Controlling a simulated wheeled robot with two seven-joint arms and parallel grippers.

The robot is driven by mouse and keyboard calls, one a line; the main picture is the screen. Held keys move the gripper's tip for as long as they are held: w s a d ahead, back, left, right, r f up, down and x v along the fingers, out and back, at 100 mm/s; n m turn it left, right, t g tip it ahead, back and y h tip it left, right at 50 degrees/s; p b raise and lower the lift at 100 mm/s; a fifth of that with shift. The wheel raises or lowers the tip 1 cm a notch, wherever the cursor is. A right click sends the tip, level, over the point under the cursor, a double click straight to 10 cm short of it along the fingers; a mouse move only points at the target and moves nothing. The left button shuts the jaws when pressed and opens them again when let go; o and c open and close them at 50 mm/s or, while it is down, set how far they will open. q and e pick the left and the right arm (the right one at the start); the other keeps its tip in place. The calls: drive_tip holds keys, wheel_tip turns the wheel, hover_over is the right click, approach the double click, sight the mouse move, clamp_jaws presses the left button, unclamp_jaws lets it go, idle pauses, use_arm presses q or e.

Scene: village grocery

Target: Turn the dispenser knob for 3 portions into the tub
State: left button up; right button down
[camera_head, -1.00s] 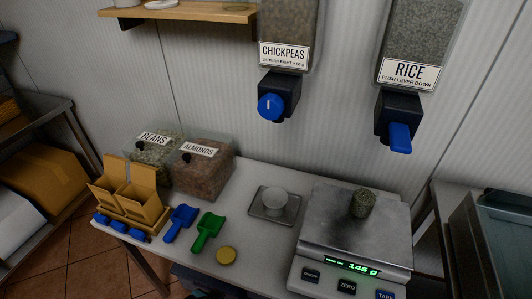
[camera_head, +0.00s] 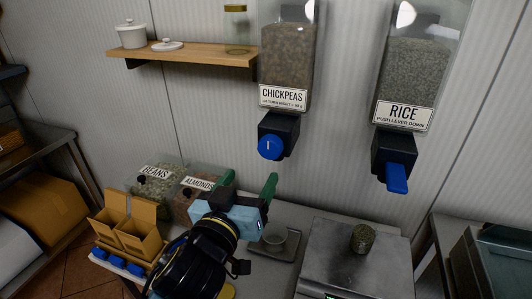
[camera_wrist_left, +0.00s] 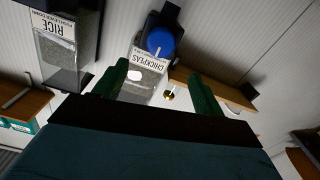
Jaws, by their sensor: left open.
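The chickpeas dispenser (camera_head: 288,60) hangs on the wall, with a round blue knob (camera_head: 270,147) below its label; the knob's white mark looks upright. The label reads turn right, apparently 50 g. In the left wrist view, the knob (camera_wrist_left: 160,41) shows upside down, beyond the fingers. A pale tub (camera_head: 275,237) stands on a small grey plate under the dispenser, partly close behind my arm. My left gripper (camera_head: 248,184) is open and empty, its green fingers pointing up, below and left of the knob and apart from it. My right gripper is not in view.
The rice dispenser (camera_head: 410,85) with a blue lever (camera_head: 397,178) hangs to the right. A scale (camera_head: 340,262) holds a jar (camera_head: 362,238). A wooden shelf (camera_head: 190,55) is at upper left. Bean (camera_head: 155,172) and almond bins and cardboard boxes stand left.

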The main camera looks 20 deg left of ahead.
sight(268, 149)
use_arm(q)
drive_tip(key=w+p, duration=0.1)
drive_tip(key=w, duration=0.9)
drive_tip(key=shift+w+d, duration=0.15)
drive_tip(key=c, duration=1)
drive_tip(key=shift+o, duration=0.2)
drive_tip(key=shift+p, duration=0.3)
